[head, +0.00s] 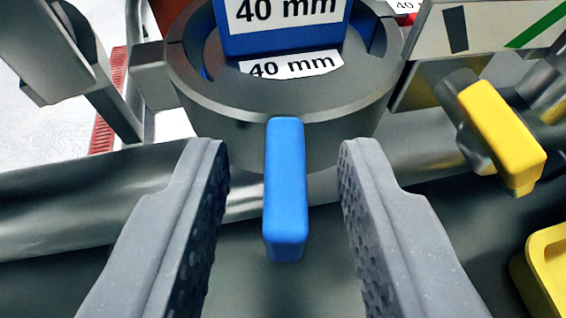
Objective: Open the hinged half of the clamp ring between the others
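A grey clamp ring (230,105) sits at the top centre of the head view, with a blue part inside it that bears a "40 mm" label (285,12). A second "40 mm" label (290,66) shows on a surface inside the ring. A blue handle (285,190) sticks out from the ring's front toward me. My gripper (285,165) is open, with one finger on each side of the blue handle. A gap shows between the handle and each finger. The ring's hinge cannot be made out, and its far side is cut off by the picture's top edge.
A yellow handle (503,135) on a grey fitting stands at the right. A yellow part (548,270) shows at the lower right edge. A grey pipe (90,190) runs behind my fingers. A panel with black and green stripes (487,28) is at the upper right.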

